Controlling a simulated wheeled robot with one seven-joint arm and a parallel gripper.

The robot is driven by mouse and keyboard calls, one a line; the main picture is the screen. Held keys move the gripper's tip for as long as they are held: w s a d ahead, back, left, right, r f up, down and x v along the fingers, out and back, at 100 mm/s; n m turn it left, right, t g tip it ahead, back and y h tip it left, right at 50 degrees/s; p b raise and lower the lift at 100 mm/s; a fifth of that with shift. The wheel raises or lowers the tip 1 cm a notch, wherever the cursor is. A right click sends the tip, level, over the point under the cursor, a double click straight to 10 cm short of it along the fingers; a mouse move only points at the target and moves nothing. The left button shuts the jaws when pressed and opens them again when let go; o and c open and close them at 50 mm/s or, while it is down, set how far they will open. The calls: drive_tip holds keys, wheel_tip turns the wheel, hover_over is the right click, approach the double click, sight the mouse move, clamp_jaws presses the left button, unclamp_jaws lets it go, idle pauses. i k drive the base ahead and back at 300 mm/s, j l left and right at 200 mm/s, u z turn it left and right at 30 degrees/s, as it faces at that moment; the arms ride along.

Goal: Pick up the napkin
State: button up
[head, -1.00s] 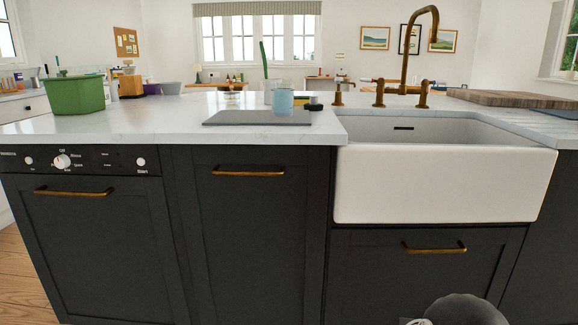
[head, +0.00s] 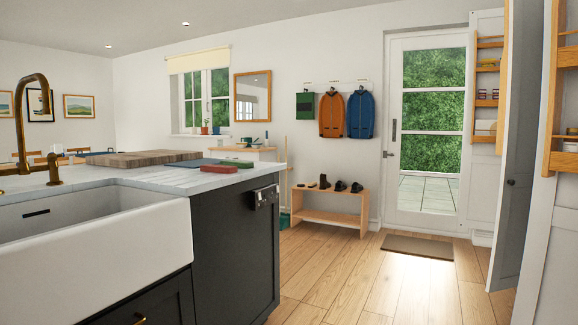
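I cannot make out a napkin for certain in the head view. A flat green thing (head: 236,163) lies near the right end of the white countertop (head: 160,178), and a small red thing (head: 218,169) lies just in front of it. Either could be folded cloth, but they are too small to tell. My gripper is not in view.
A white sink (head: 120,240) with a brass tap (head: 40,120) is at the left. A wooden board (head: 145,158) lies behind it. Wooden floor (head: 330,270) is open to the right of the dark cabinet (head: 235,245). A shoe bench (head: 325,205), doormat (head: 418,247) and glazed door (head: 428,125) stand beyond.

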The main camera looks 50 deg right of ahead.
sight(243, 165)
drive_tip(key=z, duration=1.55)
drive_tip(key=i, duration=0.05)
